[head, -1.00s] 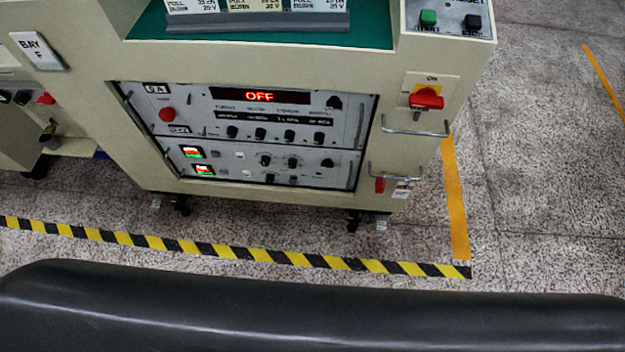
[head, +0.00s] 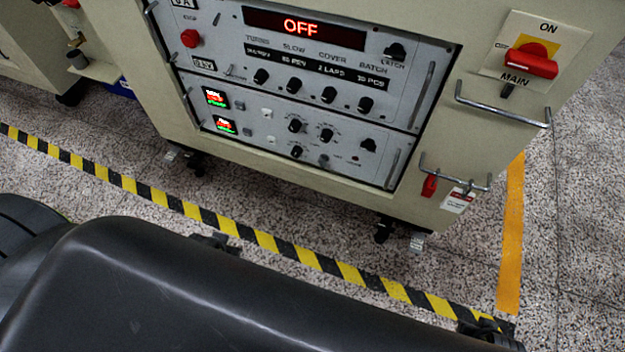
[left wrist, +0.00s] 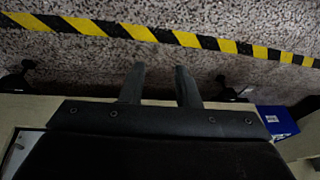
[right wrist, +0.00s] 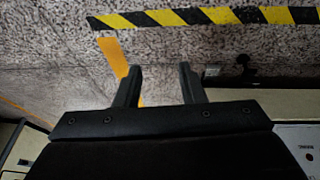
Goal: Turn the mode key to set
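The control panel (head: 330,30) of the machine shows in the head view, its red display (head: 301,25) reading OFF. Several black knobs sit in a row under printed labels. A separate black knob (head: 396,50) is at the panel's upper right, and another (head: 368,145) is at the right of the lower unit. I cannot tell which control is the mode key. My left gripper (left wrist: 160,70) is open and empty above the floor in the left wrist view. My right gripper (right wrist: 160,68) is open and empty in the right wrist view. Neither gripper is at the panel.
A red main switch (head: 531,62) on a yellow plate is right of the panel. Metal handles (head: 502,112) stick out below it. A red tag (head: 429,186) hangs lower down. Yellow-black tape (head: 265,240) and orange tape (head: 511,240) mark the open floor before the machine.

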